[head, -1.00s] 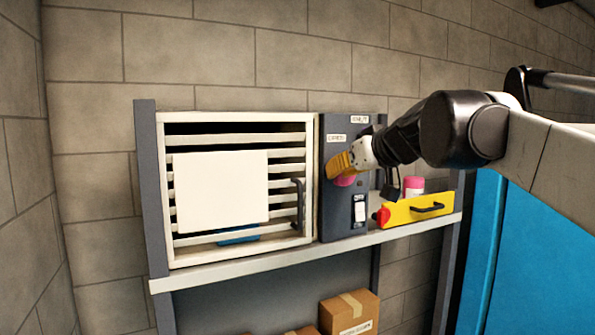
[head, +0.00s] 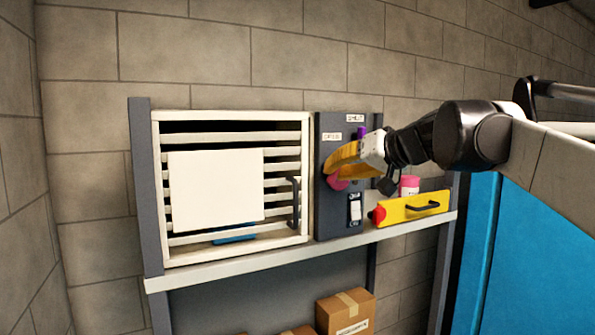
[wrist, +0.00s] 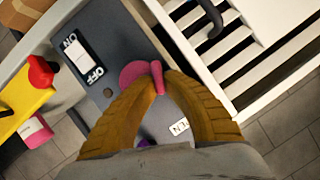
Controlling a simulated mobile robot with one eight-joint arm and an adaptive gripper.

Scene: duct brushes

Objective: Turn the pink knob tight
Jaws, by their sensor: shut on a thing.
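The pink knob (head: 338,184) is on the dark grey control panel (head: 328,222), left of the rocker switch. In the wrist view the knob (wrist: 134,73) shows a round base with a raised grip bar. My gripper (head: 334,172) has yellow ribbed fingers and is shut on the knob's bar. In the wrist view the fingertips of my gripper (wrist: 157,78) stand on both sides of the bar. The fingers hide part of the knob and panel.
A white rocker switch (head: 355,209) is at the panel's lower right. A purple part (head: 361,132) is at the upper right. A slatted white frame (head: 232,113) with a black handle (head: 295,202) stands left. A yellow box (head: 433,198) and pink-topped container (head: 409,183) stand right.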

